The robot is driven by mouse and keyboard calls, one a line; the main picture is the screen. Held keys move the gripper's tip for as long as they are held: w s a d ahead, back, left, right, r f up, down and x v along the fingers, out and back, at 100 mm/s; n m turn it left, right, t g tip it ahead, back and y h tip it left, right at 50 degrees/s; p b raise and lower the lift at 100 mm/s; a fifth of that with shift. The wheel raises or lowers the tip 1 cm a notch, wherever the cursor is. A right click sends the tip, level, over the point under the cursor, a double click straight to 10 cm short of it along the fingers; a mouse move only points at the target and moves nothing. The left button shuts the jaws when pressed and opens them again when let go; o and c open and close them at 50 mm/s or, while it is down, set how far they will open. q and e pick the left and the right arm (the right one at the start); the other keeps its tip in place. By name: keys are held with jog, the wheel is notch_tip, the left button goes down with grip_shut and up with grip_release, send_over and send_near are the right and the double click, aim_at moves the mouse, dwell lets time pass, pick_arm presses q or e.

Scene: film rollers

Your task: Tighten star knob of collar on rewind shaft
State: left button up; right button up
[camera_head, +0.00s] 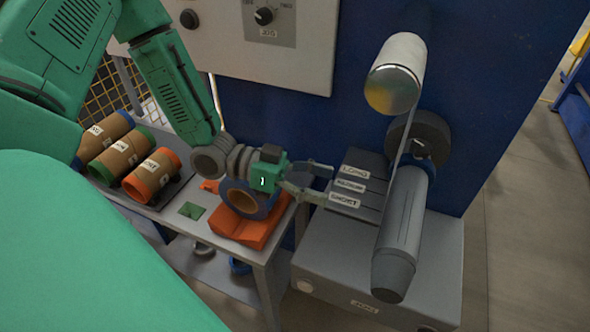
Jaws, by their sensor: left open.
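My left gripper (318,184) reaches in from the left, its fingers apart and pointing right with nothing between them. It is left of the labelled grey blocks (357,184) and well short of the rollers. A thick black disc, perhaps the collar (432,130), sits on the blue panel between two rollers, with a small pale mark on its face. I cannot make out a star knob. A polished roller (396,75) is above it and a grey, dark-ended roller (404,225) below. I cannot tell which is the rewind shaft. My right gripper is not in view.
A blue-rimmed roll (240,200) rests on an orange cradle (230,228) on the table, partly behind my gripper. Several brown cores (117,152) lie on a rack at left. A grey machine box (340,262) is below the rollers. A knob panel (268,20) is above.

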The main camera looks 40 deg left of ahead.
pick_arm(q)
jog(key=s+f+n+g+y, duration=0.1)
jog(key=s+f+n+y, duration=0.2)
jog(key=f, duration=0.5)
jog(key=s+f+n+g+y, duration=0.1)
jog(key=s+f+n+y, duration=0.3)
jog(key=f, duration=0.5)
jog(key=n+y, duration=0.1)
jog(key=y, duration=0.1)
jog(key=shift+d+g+y, duration=0.15)
jog(key=shift+g+y, duration=0.15)
jog(key=shift+g, duration=0.1)
jog(key=shift+f, duration=0.1)
